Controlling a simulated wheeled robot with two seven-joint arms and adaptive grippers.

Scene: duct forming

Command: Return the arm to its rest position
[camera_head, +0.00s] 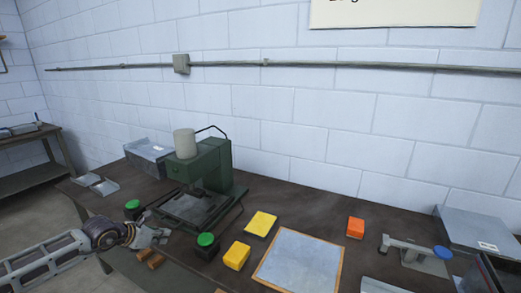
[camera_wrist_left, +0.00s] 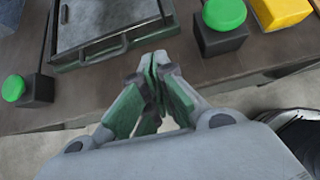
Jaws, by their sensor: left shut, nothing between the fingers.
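My left arm comes in from the left in the head view. My left gripper (camera_head: 160,236) is in front of the bench's front edge, near the green press (camera_head: 215,168) and between two green-topped buttons. In the left wrist view the gripper (camera_wrist_left: 155,62) has its fingertips together with nothing between them. The tips are just in front of the press's tray (camera_wrist_left: 105,22). My right gripper is not in view.
The left green button (camera_head: 132,206) and the right green button (camera_head: 205,240) stand close to my gripper. Open floor (camera_head: 35,215) shows at the left.

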